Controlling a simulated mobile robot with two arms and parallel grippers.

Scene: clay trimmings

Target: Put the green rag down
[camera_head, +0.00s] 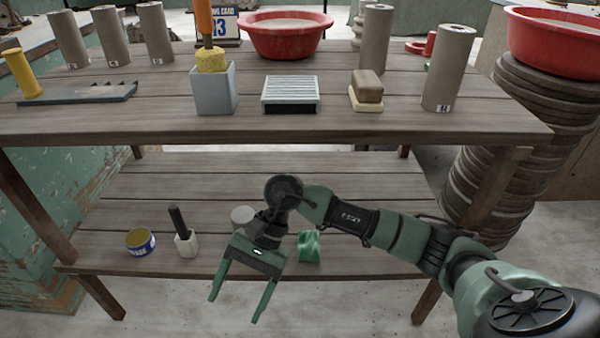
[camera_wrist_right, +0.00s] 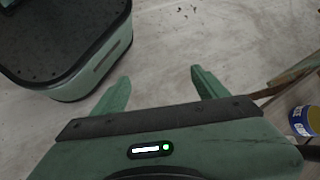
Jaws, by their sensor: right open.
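The green rag (camera_head: 309,247) lies crumpled on the lower shelf (camera_head: 350,185) of the wooden table, near its front edge. My right gripper (camera_head: 235,308) is open and empty, in front of the lower shelf and to the left of the rag, apart from it. Its fingers point down toward the floor. In the right wrist view the open fingers (camera_wrist_right: 160,88) have only bare floor between them, and the rag does not show there. My left gripper is not in view.
On the lower shelf stand a blue and yellow tin (camera_head: 140,242), also in the right wrist view (camera_wrist_right: 305,121), and a white holder with a dark handle (camera_head: 184,238).

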